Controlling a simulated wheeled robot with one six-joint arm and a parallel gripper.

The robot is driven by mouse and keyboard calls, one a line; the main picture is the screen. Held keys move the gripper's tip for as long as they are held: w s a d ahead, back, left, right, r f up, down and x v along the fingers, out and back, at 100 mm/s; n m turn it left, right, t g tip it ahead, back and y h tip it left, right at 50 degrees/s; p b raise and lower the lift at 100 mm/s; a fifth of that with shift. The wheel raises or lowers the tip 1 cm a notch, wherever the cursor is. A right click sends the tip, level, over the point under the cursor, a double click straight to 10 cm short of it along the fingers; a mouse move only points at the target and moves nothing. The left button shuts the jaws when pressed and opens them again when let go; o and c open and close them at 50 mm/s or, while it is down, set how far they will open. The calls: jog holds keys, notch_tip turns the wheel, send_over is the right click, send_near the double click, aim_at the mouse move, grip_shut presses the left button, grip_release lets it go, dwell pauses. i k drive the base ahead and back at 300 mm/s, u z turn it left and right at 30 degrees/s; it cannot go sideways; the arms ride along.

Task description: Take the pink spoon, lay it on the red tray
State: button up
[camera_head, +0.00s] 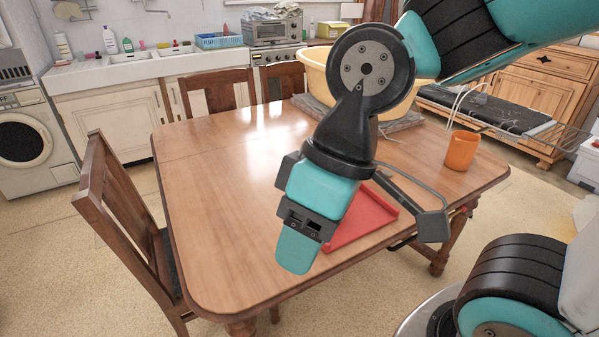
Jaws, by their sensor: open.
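The red tray (367,222) lies on the wooden table near its front edge, right of the middle. My arm and gripper hide its left part. My gripper (298,248) points down over the front of the table, in front and to the left of the tray. It is open, and I see nothing held in it. The pink spoon is not visible in this view; my arm hides part of the table.
The wooden table (225,175) is bare on its left side. A large yellow basin (316,78) stands at the back and an orange cup (461,150) on the right. Wooden chairs (115,215) stand at the left and back.

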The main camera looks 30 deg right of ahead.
aim_at(387, 172)
jog(key=u, duration=1.55)
jog(key=k, duration=1.8)
jog(key=z, duration=1.55)
jog(key=i, duration=1.7)
